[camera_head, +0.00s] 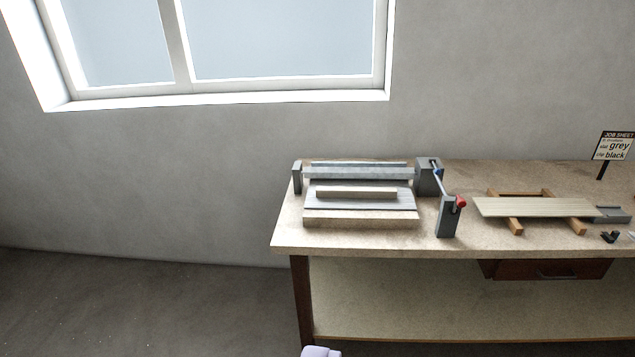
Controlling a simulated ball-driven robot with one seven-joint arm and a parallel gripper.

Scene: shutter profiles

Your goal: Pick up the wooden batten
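A pale wooden batten (357,193) lies lengthwise on grey slats (385,203) at the left part of the workbench. It is a short, straight strip, left of the upright grey clamp post. Only a small pale lavender piece of my gripper (321,351) shows at the bottom edge. It is well apart from the batten, in front of and below the bench top. Its fingers are not visible, so I cannot tell whether it is open or shut.
The workbench (340,242) has a lower shelf (420,310). A grey post with a red knob (461,201) stands right of the batten. Further right, beige slats (535,207) rest on two wooden bearers, near a job sheet sign (613,146). Open floor lies to the left.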

